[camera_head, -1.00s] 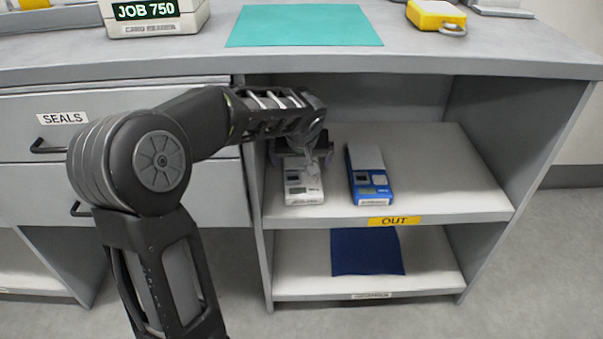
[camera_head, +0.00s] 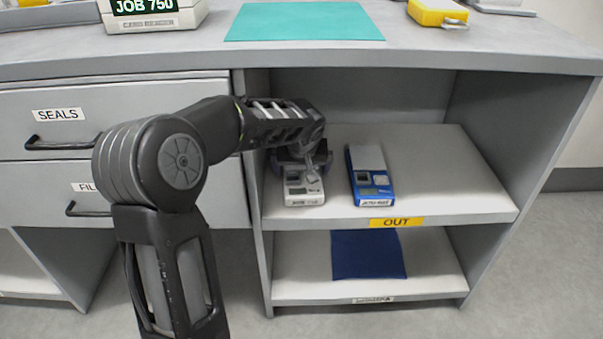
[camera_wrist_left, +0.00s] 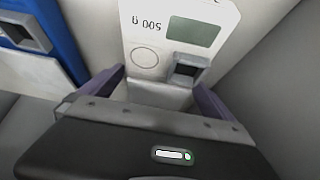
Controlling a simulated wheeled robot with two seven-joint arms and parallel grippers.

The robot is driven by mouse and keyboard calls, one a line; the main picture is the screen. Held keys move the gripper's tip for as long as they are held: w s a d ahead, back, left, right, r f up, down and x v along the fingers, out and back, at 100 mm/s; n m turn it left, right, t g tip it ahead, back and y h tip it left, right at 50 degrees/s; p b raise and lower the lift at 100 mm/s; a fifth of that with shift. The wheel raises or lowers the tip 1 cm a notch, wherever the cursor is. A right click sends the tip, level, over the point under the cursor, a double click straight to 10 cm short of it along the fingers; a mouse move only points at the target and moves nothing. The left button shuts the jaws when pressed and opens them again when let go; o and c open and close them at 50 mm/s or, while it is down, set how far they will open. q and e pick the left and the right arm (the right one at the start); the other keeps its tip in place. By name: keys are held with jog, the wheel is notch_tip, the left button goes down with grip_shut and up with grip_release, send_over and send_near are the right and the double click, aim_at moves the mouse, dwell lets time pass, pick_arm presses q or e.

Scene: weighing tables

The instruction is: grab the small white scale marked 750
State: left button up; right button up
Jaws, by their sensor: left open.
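The small white scale (camera_head: 304,187) stands on the upper open shelf, near its left side. Its front label is too small to read surely. In the left wrist view the white scale (camera_wrist_left: 178,32) shows a grey display, a round button and an upside-down "500 g" mark. My left gripper (camera_head: 303,158) is over the rear part of the scale. In the left wrist view my open gripper (camera_wrist_left: 155,88) has its two purple-grey fingers on either side of the scale's narrow end. I cannot tell whether they touch it. My right gripper is not in view.
A blue scale (camera_head: 370,181) stands just right of the white one. The shelf's left wall (camera_head: 256,210) is close on the other side. The shelf is bare to the right (camera_head: 450,170). A navy cloth (camera_head: 367,255) lies on the lower shelf.

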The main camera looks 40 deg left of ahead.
pick_arm(q)
jog(key=shift+c, duration=0.6)
jog(key=c, duration=1.5)
